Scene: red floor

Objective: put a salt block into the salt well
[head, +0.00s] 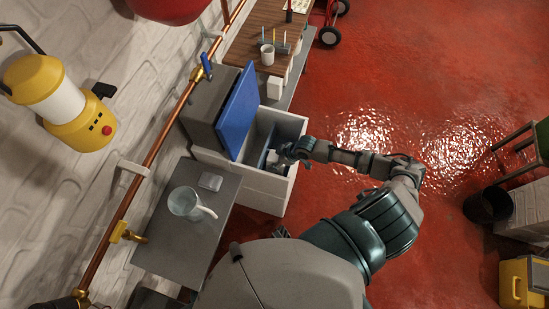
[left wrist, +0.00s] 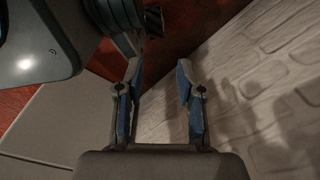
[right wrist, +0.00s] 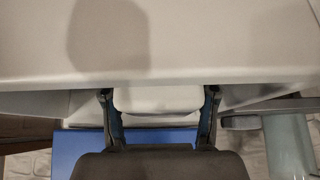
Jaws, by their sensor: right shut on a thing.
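The white open-topped cabinet (head: 252,187), which looks like the salt well, stands mid-left with its blue lid (head: 238,112) raised. My right gripper (head: 276,158) reaches into its opening. In the right wrist view my right gripper (right wrist: 160,112) is shut on a white salt block (right wrist: 158,99), with a finger on each side. In the head view the block is mostly hidden by the gripper. The blue lid also shows in the right wrist view (right wrist: 80,150). My left gripper (left wrist: 160,95) is open and empty beside a pale block wall, and is not in the head view.
A grey table (head: 180,245) nearby holds a clear jug (head: 184,203) and a small grey slab (head: 210,182). A white block (head: 275,87) stands by the wooden bench (head: 263,35). Copper pipe (head: 150,155) runs along the wall. Red floor (head: 400,75) is free at right.

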